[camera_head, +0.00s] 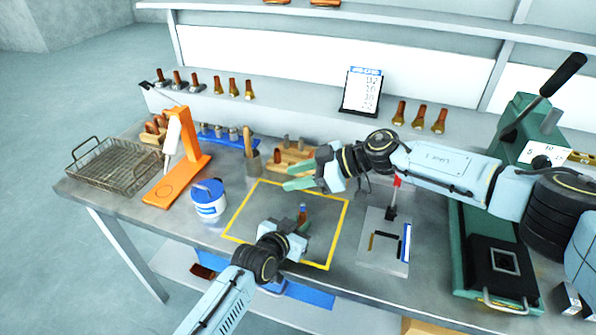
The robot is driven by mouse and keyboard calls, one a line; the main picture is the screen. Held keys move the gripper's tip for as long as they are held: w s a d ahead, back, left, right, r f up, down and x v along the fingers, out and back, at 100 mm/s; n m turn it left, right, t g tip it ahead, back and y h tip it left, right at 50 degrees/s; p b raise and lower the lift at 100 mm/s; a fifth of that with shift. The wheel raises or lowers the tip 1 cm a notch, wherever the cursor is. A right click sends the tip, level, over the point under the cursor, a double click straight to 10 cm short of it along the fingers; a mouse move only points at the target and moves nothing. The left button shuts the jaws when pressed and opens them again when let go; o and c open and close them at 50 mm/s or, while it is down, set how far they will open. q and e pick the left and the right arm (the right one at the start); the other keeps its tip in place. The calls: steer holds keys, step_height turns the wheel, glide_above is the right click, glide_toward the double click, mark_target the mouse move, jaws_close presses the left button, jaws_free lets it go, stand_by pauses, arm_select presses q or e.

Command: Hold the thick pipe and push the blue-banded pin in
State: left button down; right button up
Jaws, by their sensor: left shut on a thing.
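My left gripper (303,224) is low inside the yellow-outlined square on the bench, shut on the thick pipe, which is mostly hidden by the gripper. A small upright piece with a blue band, the blue-banded pin (302,209), shows just above the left fingers. I cannot tell how deep it sits in the pipe. My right gripper (291,178) is above and behind the pin, coming from the right. Its two green fingers point left and are apart, with nothing seen between them.
A blue-and-white tub (208,197), an orange stand (182,180) and a wire basket (113,166) are at the left. A grey plate fixture (384,252) and a green press (520,150) are at the right. Wooden racks (290,159) stand behind the yellow outline (341,232).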

arm_select(q)
steer(key=c, duration=1.2)
jaws_free()
steer(key=shift+c, duration=0.2)
steer(key=shift+s, duration=0.1)
